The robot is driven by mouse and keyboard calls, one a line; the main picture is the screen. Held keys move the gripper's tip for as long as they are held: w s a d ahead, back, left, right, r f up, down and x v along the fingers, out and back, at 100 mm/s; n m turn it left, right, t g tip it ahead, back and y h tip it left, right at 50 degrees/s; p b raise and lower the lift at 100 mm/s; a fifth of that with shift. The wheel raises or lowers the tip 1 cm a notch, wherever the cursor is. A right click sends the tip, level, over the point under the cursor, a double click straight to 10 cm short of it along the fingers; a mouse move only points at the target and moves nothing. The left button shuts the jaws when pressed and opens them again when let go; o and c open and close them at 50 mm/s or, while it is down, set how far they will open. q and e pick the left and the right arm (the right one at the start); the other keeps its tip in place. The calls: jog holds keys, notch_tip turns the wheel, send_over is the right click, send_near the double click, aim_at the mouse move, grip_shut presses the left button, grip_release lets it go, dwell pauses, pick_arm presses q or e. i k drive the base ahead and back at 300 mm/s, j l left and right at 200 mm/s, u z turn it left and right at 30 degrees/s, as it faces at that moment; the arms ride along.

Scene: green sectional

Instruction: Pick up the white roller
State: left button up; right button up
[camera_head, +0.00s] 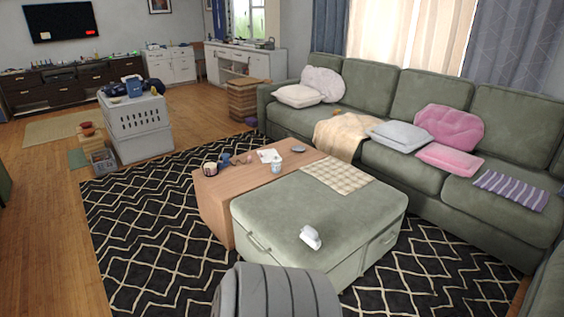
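A small white object (311,237), which looks like the white roller, lies on top of the green ottoman (270,215), near its front edge. It is small in the picture, so its exact shape is hard to tell. Nothing touches it from above. Neither my left nor my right gripper shows in the head view.
A wooden table (215,205) with cups and small items adjoins the ottoman's far left side. A green sectional sofa (380,170) with cushions runs along the right. A grey crate (138,143) stands at left. The patterned rug (150,235) left of the ottoman is clear.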

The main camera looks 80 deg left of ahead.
aim_at(309, 235)
jog(key=u, duration=2.45)
jog(key=i+j+z, duration=0.25)
jog(key=i, duration=0.3)
jog(key=i+j+z, duration=0.25)
jog(key=i, duration=0.35)
jog(key=i+j+z, duration=0.2)
jog(key=i, duration=0.3)
jog(key=i+j, duration=0.05)
jog(key=j, duration=0.05)
